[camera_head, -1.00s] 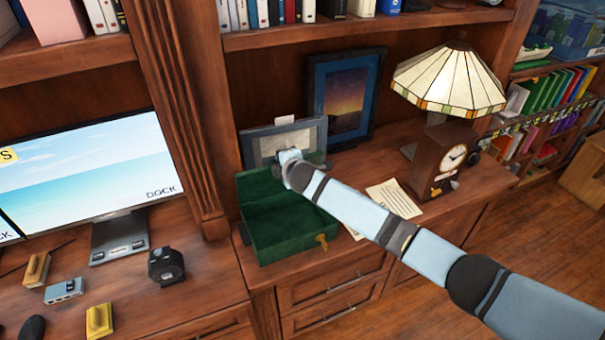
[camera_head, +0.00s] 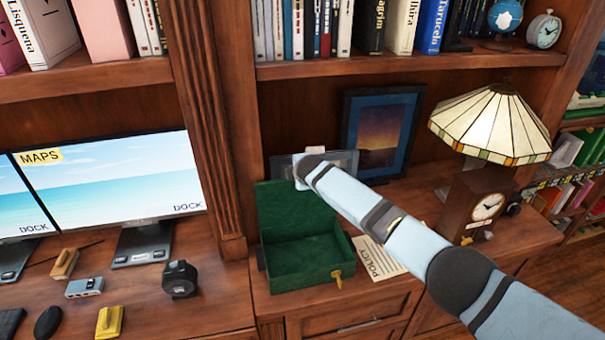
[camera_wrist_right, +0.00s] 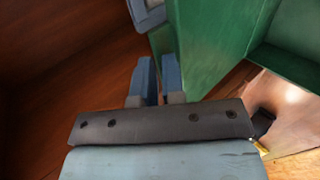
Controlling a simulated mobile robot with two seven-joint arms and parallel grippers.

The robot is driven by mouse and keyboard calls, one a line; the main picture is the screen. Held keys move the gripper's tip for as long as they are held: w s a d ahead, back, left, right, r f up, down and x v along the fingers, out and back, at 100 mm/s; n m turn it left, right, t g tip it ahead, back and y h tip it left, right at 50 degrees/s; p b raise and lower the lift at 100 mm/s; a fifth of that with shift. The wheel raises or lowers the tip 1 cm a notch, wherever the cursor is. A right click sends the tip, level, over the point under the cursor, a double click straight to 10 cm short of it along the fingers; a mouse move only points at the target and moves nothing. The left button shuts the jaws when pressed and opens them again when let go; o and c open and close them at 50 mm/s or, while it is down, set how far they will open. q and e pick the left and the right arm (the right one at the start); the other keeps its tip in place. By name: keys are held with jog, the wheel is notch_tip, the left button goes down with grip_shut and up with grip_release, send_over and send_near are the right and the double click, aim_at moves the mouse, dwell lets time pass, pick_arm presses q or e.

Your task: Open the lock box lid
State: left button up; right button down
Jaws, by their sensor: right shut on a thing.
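The green lock box (camera_head: 300,277) stands on the shelf counter with its lid (camera_head: 285,205) raised at the back and its inside showing empty. A brass key or latch piece (camera_head: 337,277) hangs at its front right. My right gripper (camera_wrist_right: 159,78) is at the lid's upper edge. In the right wrist view its two fingers are close together beside the green lid (camera_wrist_right: 215,40), with the lid's edge running down to the narrow gap between them. In the head view my wrist hides the fingers. My left gripper is not in view.
A grey picture frame (camera_head: 345,163) stands close behind the lid. A blue-framed picture (camera_head: 382,130), a stained-glass lamp (camera_head: 490,125) and a wooden clock (camera_head: 480,205) stand to the right. A policy paper (camera_head: 380,259) lies beside the box. A wooden post (camera_head: 215,130) rises at left.

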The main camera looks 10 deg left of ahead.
jog(key=shift+s+f, duration=0.1)
jog(key=shift+f, duration=0.2)
jog(key=c, duration=1.5)
grip_release()
jog(key=shift+o, duration=1.1)
jog(key=shift+w, duration=0.2)
jog(key=shift+s+r, duration=0.1)
jog(key=v, duration=1.3)
jog(key=shift+s, duration=0.25)
jog(key=shift+r, duration=0.1)
